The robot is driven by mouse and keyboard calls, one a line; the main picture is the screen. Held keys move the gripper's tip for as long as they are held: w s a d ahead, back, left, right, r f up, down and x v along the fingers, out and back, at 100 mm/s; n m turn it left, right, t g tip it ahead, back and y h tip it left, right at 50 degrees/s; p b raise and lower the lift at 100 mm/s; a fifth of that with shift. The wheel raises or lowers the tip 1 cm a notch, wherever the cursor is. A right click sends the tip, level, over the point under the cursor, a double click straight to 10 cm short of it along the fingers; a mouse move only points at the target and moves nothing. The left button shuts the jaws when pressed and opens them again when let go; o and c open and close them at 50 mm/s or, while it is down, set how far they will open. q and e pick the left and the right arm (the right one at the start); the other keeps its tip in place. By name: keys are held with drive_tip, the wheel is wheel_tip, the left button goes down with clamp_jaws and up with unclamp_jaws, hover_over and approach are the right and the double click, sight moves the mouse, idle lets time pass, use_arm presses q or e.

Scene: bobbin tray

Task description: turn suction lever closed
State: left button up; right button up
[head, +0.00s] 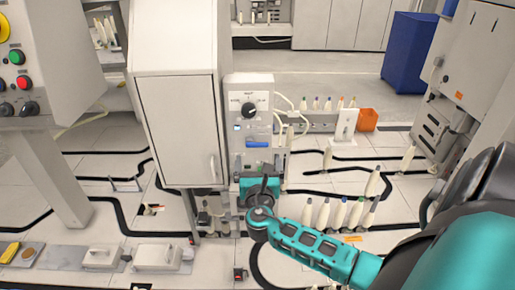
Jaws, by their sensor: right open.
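The narrow grey control panel (236,132) stands right of the white cabinet. A blue lever-like handle (257,145) lies nearly level across its lower half. A black round knob (250,110) with markings around it sits above. Which of these is the suction lever I cannot tell from the picture. My right gripper (262,183), teal and dark, is just below the panel, under the blue handle and apart from it in the picture. It is open, with nothing seen between its fingers. Its fingertips are small and partly hidden by my wrist. My left gripper is not in view.
The white cabinet (178,120) stands close on the left of the panel. Several pale bobbins (339,214) stand right of my wrist. An orange bin (367,119) and a blue bin (409,52) are farther right. A button box (20,65) is at far left.

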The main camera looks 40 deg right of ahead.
sight(257, 144)
drive_tip(key=x, duration=0.7)
drive_tip(key=shift+w+b, duration=0.1)
drive_tip(key=shift+b, duration=0.2)
drive_tip(key=shift+c, duration=0.5)
drive_tip(key=c, duration=1)
drive_tip(key=shift+o, duration=0.2)
drive_tip(key=shift+f, duration=0.1)
